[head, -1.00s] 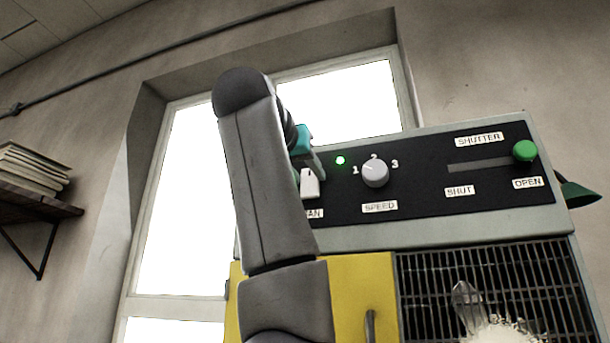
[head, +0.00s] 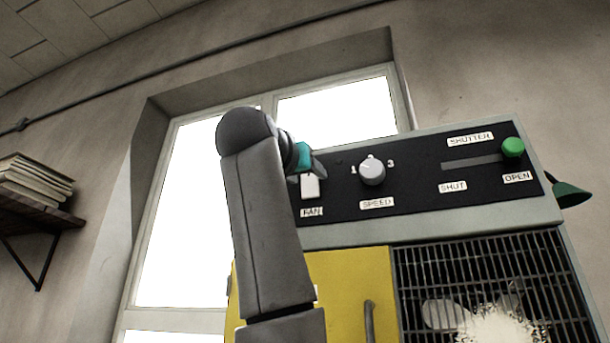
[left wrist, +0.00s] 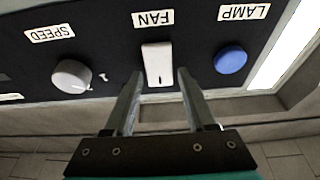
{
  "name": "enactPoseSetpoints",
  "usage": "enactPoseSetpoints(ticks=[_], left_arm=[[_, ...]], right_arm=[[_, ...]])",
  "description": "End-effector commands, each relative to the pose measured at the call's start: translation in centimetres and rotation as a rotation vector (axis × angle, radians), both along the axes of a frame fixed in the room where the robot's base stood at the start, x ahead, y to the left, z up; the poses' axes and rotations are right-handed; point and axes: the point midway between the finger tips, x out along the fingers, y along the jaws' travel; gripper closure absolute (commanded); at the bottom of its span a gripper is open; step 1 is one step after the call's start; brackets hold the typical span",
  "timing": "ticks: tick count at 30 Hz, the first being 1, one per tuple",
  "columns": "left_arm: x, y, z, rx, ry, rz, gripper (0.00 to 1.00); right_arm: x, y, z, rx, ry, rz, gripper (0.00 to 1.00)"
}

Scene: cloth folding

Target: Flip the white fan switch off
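The white fan switch (head: 310,187) is on the black control panel above the FAN label (head: 312,211). Its top is partly hidden by my gripper in the head view. The switch (left wrist: 158,63) also shows in the left wrist view, where the labels are upside down. My left gripper (head: 316,166) is close in front of the switch's upper part. In the left wrist view my left gripper (left wrist: 160,78) has its two fingers apart, one to each side of the switch's near end. I cannot tell whether they touch it. My right gripper is out of view.
The speed knob (head: 372,172) and green shutter knob (head: 513,147) are right of the switch. A blue lamp button (left wrist: 230,60) is beside it in the left wrist view. Below the panel are a yellow door (head: 350,285) and a dark grille (head: 540,275).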

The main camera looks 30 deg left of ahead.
Motion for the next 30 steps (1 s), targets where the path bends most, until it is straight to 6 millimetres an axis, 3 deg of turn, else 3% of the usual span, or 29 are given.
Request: enactPoseSetpoints(ticks=[4, 11, 16, 20, 30], left_arm=[[0.0, 0.0, 0.0, 0.000, 0.002, -0.001, 0.28], [0.0, 0.0, -0.1, 0.000, 0.003, -0.001, 0.28], [-1.1, -0.3, -0.5, 0.000, 0.000, -0.001, 0.28], [-3.2, -0.8, -1.3, 0.000, -0.002, -0.001, 0.28], [-10.6, -2.6, -3.6, 0.000, -0.003, 0.000, 0.28]], right_arm=[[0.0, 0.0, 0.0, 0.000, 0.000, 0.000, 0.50], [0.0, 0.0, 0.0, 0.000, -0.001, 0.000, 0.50], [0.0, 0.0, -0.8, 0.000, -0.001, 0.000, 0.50], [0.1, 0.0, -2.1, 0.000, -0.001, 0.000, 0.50], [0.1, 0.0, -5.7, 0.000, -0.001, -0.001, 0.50]])
